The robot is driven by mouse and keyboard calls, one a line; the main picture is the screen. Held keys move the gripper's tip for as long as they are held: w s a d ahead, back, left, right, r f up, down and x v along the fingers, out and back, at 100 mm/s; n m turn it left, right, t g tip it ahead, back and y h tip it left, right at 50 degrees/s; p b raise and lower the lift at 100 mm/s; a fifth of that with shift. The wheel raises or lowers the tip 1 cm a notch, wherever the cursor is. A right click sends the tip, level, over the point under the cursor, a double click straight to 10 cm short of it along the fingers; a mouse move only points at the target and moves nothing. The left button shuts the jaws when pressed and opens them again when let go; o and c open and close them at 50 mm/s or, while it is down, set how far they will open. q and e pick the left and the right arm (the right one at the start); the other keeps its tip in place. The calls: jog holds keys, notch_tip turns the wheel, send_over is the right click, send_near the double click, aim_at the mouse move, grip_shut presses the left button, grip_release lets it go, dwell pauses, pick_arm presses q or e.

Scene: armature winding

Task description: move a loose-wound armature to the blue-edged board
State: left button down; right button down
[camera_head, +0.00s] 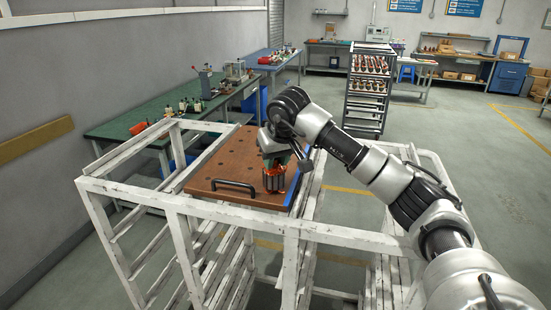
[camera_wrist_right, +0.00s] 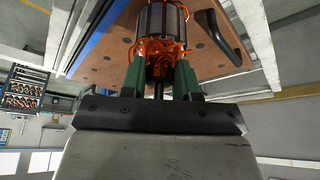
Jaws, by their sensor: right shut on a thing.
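The armature (camera_head: 274,180), with orange copper windings and a dark ribbed core, stands upright at the right front of the brown board (camera_head: 228,170). The board has a blue edge (camera_head: 300,181), holes and a black handle. My right gripper (camera_head: 274,152) is above the armature, fingers pointing down. In the right wrist view its green fingers (camera_wrist_right: 160,80) are shut around the shaft (camera_wrist_right: 159,85), just beside the orange windings (camera_wrist_right: 160,50) of the armature. The armature's lower end seems at the board's surface; whether it sits in a hole cannot be told. My left gripper is not in view.
The board lies on a worn white frame rack (camera_head: 270,223) with open shelves. A green-topped bench (camera_head: 150,122) with tools stands to the left. A dark rack (camera_head: 368,85) with several armatures stands behind. Floor to the right is clear.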

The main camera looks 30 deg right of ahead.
dwell(0.3)
jog(key=c, duration=0.8)
grip_release()
jog(key=shift+o, duration=0.2)
jog(key=shift+f, duration=0.1)
jog(key=b+v, duration=0.3)
jog(key=v, duration=0.8)
jog(key=v, duration=1)
jog(key=shift+s+r, duration=0.15)
jog(key=shift+r, duration=0.25)
